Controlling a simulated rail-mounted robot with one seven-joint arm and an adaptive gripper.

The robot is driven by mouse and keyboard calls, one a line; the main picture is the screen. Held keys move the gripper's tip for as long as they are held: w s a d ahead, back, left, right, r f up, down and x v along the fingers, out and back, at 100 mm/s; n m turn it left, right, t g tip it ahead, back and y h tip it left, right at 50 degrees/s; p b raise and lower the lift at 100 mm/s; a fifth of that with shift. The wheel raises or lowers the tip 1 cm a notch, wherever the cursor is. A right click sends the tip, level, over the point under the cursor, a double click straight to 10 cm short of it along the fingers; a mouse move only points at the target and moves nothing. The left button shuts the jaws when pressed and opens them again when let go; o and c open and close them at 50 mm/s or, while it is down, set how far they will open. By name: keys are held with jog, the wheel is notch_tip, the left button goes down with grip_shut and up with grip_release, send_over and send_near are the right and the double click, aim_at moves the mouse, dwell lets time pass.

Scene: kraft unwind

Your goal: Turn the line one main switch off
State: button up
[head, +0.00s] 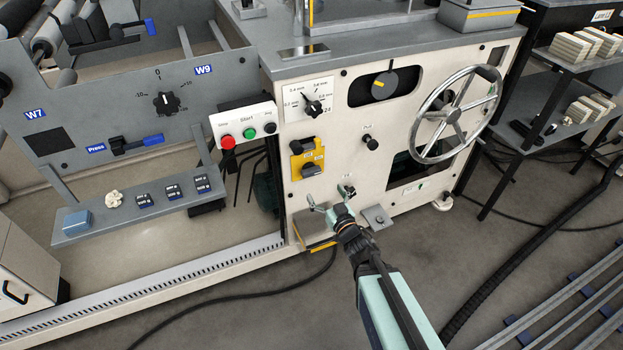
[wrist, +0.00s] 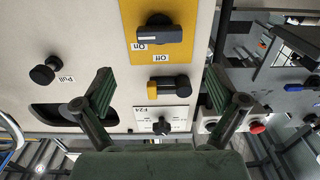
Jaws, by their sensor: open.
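The main switch is a black rotary handle (head: 309,170) on a yellow plate (head: 295,168) low on the cream machine front. In the wrist view the handle (wrist: 158,34) lies roughly level on its yellow plate (wrist: 192,18), with On and Off lettering beside it, seen upside down. Which mark it points to I cannot tell. My gripper (head: 329,203) is open and empty, a little below and right of the plate in the head view. In the wrist view the handle lies beyond the gap between the fingers (wrist: 160,92), apart from them.
A small yellow-and-black lever (wrist: 168,84) and a dial (wrist: 162,126) sit near the switch. A black Pull knob (head: 371,143) and a large handwheel (head: 455,115) are to the right. A button box (head: 243,127) juts out at the left. A grey ledge (head: 380,216) stands low beside my gripper.

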aim_at(313, 173)
jog(key=b+x, duration=0.2)
jog(key=x, duration=0.8)
jog(key=shift+w+a+b, duration=0.1)
jog(key=shift+w+b, duration=0.2)
jog(key=shift+w, duration=0.05)
jog(key=c, duration=1.1)
